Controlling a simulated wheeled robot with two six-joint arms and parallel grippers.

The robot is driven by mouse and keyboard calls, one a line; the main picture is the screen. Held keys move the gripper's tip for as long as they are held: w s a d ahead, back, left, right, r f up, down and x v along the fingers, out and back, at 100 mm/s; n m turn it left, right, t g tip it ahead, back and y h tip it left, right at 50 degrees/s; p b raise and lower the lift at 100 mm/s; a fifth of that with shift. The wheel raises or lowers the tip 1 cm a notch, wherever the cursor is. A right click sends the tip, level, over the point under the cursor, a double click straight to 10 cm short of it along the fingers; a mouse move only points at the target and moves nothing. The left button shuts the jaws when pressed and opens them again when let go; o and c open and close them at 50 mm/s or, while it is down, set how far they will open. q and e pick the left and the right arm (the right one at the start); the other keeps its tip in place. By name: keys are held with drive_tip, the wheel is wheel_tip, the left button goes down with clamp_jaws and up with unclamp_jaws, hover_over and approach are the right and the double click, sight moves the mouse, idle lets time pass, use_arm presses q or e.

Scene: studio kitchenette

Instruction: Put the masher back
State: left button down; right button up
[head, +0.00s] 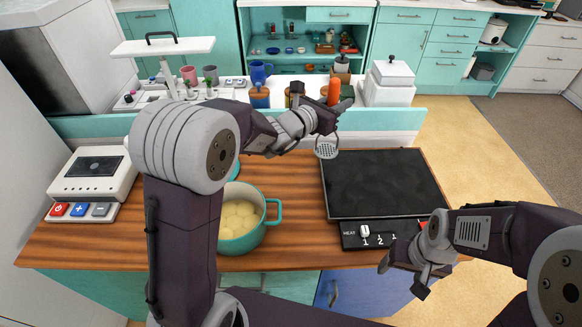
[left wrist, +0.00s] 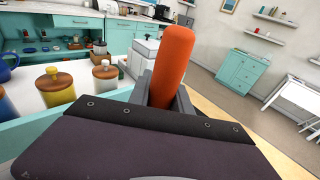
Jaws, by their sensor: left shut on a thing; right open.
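The masher has an orange handle (head: 334,92) and a pale perforated head (head: 326,151). My left gripper (head: 328,119) is shut on it and holds it upright, handle up and head down, above the back edge of the wooden counter. In the left wrist view the orange handle (left wrist: 172,62) rises between the fingers. My right gripper (head: 404,277) is open and empty at the front right, by the cooktop's control panel. The masher's usual place cannot be made out.
A teal pot (head: 270,226) of pale round potatoes stands on the counter (head: 300,235), left of the black cooktop (head: 383,183). A scale (head: 93,175) is at the left. Behind, a raised white ledge holds mugs, lidded jars (left wrist: 104,77) and a white canister (head: 390,85).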

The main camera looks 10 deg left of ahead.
use_arm(q)
drive_tip(key=w+a+f, duration=0.3)
drive_tip(key=a+f, duration=0.8)
drive_tip(key=shift+a+f, duration=0.2)
drive_tip(key=shift+f, duration=0.05)
drive_tip(key=c, duration=1.2)
unclamp_jaws()
drive_tip(key=shift+w, duration=0.15)
drive_tip(key=shift+r, duration=0.1)
drive_tip(key=v, duration=1.2)
drive_tip(key=shift+r, duration=0.2)
